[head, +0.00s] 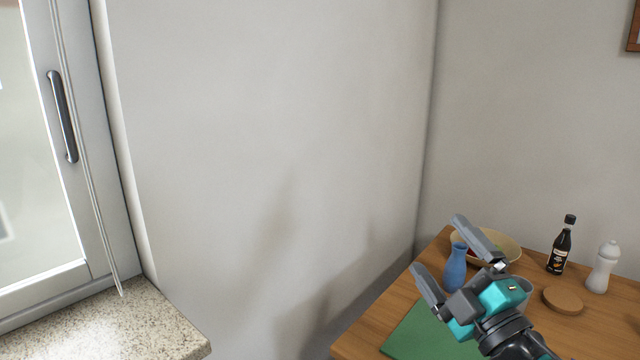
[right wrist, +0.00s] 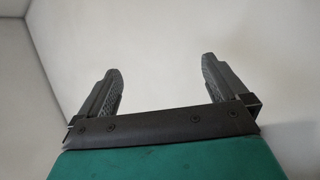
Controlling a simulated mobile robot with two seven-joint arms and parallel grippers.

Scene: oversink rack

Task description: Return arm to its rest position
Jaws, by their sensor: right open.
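My right gripper (head: 440,254) is at the lower right of the head view, raised in front of the wooden table. Its two fingers are spread apart with nothing between them. In the right wrist view the gripper (right wrist: 162,88) also shows both fingers wide apart, with only pale wall beyond. My left gripper is not in view.
A wooden table (head: 400,312) at the lower right holds a blue vase (head: 455,267), a bowl (head: 507,244), a dark bottle (head: 561,247), a white shaker (head: 603,268), a round brown disc (head: 563,301) and a green mat (head: 420,335). A speckled counter (head: 125,325) lies below the window.

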